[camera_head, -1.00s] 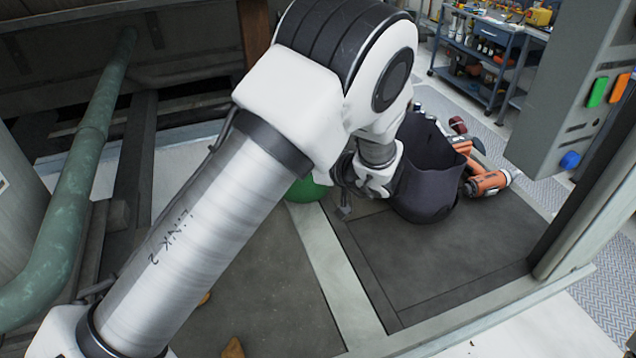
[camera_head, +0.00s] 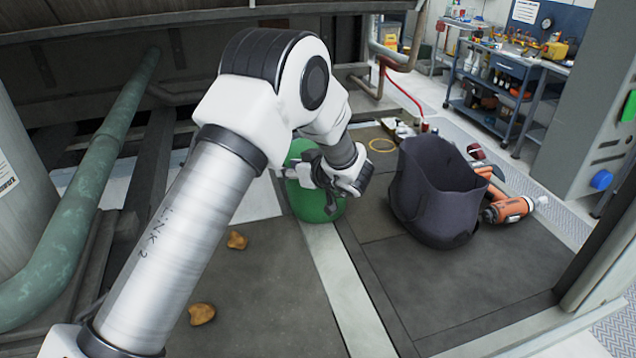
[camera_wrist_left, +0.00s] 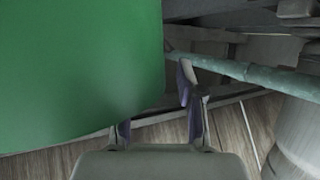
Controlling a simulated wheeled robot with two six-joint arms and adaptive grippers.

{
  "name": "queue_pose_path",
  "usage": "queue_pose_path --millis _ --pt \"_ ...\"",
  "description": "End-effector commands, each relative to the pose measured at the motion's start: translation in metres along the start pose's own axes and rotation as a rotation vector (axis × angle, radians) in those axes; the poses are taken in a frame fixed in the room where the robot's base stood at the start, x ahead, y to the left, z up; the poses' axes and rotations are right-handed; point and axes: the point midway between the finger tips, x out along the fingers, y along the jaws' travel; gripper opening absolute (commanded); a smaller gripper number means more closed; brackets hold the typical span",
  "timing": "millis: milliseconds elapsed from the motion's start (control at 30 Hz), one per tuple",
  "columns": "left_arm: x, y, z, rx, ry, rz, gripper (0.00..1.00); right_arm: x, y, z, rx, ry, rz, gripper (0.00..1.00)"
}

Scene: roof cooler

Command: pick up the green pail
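The green pail (camera_head: 318,208) stands on the dark floor panel in the middle of the head view, with part of it hidden behind my left arm and gripper. My left gripper (camera_head: 292,168) is in front of the pail's upper part, its fingers pointing left. In the left wrist view, the pail (camera_wrist_left: 75,70) fills the upper left as a large green surface. The two fingers of the left gripper (camera_wrist_left: 158,100) stand apart there; the left finger is partly hidden by the pail, and the right one is clear of it. My right gripper is not in view.
A dark fabric bag (camera_head: 436,205) stands right of the pail, with an orange power tool (camera_head: 507,209) beyond it. Two brown lumps (camera_head: 237,240) lie on the floor panel at front left. A green pipe (camera_head: 85,190) runs along the left. The front right panel is bare.

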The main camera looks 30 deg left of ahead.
Motion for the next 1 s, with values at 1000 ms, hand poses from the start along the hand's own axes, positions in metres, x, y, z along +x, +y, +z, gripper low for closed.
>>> queue_pose_path --millis 1000 --pt "-0.002 0.0 -0.011 -0.001 0.001 0.001 0.0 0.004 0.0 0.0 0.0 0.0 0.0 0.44"
